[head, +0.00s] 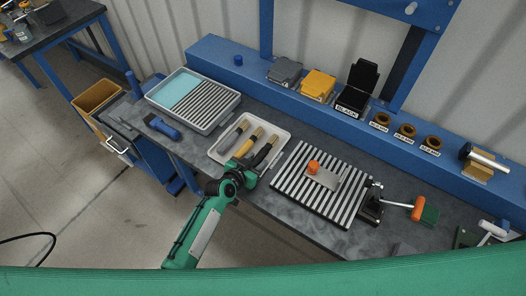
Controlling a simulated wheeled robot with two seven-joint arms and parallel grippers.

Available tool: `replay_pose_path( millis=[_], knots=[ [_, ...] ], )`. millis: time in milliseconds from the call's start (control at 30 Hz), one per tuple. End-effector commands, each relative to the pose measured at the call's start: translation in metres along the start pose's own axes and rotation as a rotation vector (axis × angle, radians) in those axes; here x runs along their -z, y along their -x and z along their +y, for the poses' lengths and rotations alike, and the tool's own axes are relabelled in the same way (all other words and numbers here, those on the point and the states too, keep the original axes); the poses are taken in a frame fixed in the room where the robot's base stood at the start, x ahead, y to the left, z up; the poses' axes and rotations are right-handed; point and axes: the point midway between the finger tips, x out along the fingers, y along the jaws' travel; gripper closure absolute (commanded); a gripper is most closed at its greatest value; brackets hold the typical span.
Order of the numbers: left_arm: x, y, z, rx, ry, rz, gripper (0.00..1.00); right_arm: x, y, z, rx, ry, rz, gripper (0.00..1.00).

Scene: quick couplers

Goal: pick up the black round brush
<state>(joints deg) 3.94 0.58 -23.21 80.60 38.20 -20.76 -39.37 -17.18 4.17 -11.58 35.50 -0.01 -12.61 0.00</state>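A white tray (222,151) on the dark workbench holds several brush-like tools with tan ends. One has a dark grey handle (229,140), one a yellow handle (243,147), and the right one is black (264,153), which looks like the black round brush. My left gripper (246,172) is over the tray's front edge, at the lower ends of the yellow and black tools. Its dark fingers blend with the handles, so whether it is open or touching them is unclear. My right gripper is not in view.
A slatted plate (290,187) with an orange-knobbed part (313,167) lies right of the tray. A grey tray with slats (227,105) is at left, with a blue tool (161,127) before it. Bins (318,84) and rings (406,131) line the blue back ledge.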

Motion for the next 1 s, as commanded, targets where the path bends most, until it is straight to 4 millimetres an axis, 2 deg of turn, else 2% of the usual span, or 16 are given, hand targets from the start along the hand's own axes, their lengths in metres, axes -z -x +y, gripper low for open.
replay_pose_path(
  millis=[300,500,800,1000],
  knots=[
    [0.0,-0.004,0.0,0.0,0.0,0.0,0.61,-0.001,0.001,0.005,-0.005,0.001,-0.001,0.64],
    [0.0,-0.004,0.0,0.0,0.0,0.0,0.95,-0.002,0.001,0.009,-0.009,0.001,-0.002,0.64],
    [0.002,-0.003,0.0,0.0,0.0,0.001,0.95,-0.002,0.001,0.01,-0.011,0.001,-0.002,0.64],
    [0.016,0.002,0.001,-0.002,-0.001,0.004,0.95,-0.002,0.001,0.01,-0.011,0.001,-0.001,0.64]
  ],
)
